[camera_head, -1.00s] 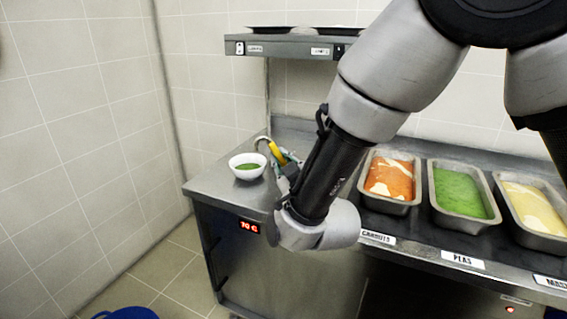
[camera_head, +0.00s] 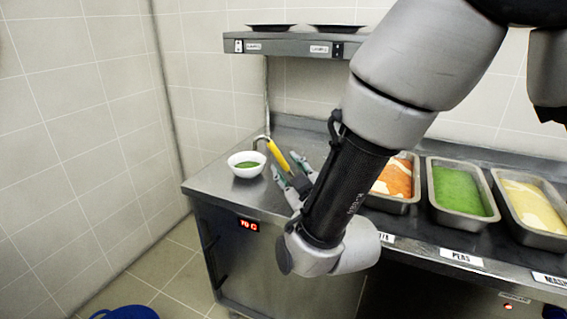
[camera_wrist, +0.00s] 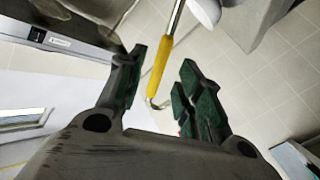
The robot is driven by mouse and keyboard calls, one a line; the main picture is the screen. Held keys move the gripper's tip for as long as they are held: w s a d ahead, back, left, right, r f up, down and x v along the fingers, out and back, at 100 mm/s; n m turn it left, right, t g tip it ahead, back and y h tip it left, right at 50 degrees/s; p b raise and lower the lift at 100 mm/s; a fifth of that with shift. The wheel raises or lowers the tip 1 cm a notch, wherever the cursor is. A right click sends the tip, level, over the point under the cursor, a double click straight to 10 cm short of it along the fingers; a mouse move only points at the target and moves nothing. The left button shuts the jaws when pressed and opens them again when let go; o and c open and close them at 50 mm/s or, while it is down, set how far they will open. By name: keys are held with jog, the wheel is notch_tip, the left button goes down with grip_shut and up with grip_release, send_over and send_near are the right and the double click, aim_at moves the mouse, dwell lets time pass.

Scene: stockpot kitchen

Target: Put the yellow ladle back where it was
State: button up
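The yellow ladle (camera_head: 278,155) is at the left end of the steel counter, just right of the white bowl. Its yellow handle slants and ends in a metal hook at the upper left; its lower end is hidden behind my gripper in the head view. My gripper (camera_head: 292,173) is open and empty, to the lower right of the handle. In the wrist view, my gripper (camera_wrist: 162,74) has its green-padded fingers apart. The ladle's handle (camera_wrist: 161,66) shows beyond the gap between them, apparently untouched. Its metal shaft runs out of the top of the picture.
The white bowl (camera_head: 237,165) holds something green. Pans of carrots (camera_head: 396,178), peas (camera_head: 458,190) and mash (camera_head: 530,207) sit in the counter at right. A shelf (camera_head: 290,46) hangs above. A blue round object (camera_head: 130,313) is on the floor.

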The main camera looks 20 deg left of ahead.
jog(key=v, duration=0.6)
jog(key=shift+s+d, duration=0.15)
jog(key=shift+s, duration=0.05)
jog(key=w+d+r+m+g+h, duration=0.25)
jog(key=w+d+m, duration=0.25)
jog(key=w+d, duration=0.55)
jog(key=w+d+r+m+g+h, duration=0.2)
jog(key=d+r+h, duration=0.1)
jog(key=d, duration=0.9)
jog(key=s+d+r+m+g+h, duration=0.1)
jog(key=s+d, duration=0.2)
jog(key=d, duration=0.4)
jog(key=s+d+r+m+g+h, duration=0.1)
jog(key=s+d+m+h, duration=0.1)
jog(key=d, duration=0.5)
jog(key=s+d+r+m+g+h, duration=0.1)
jog(key=s+d+m+g+h, duration=0.2)
jog(key=s+d, duration=1.1)
jog(key=shift+s+d+m, duration=0.35)
jog(key=shift+s+m, duration=0.15)
jog(key=shift+s, duration=0.15)
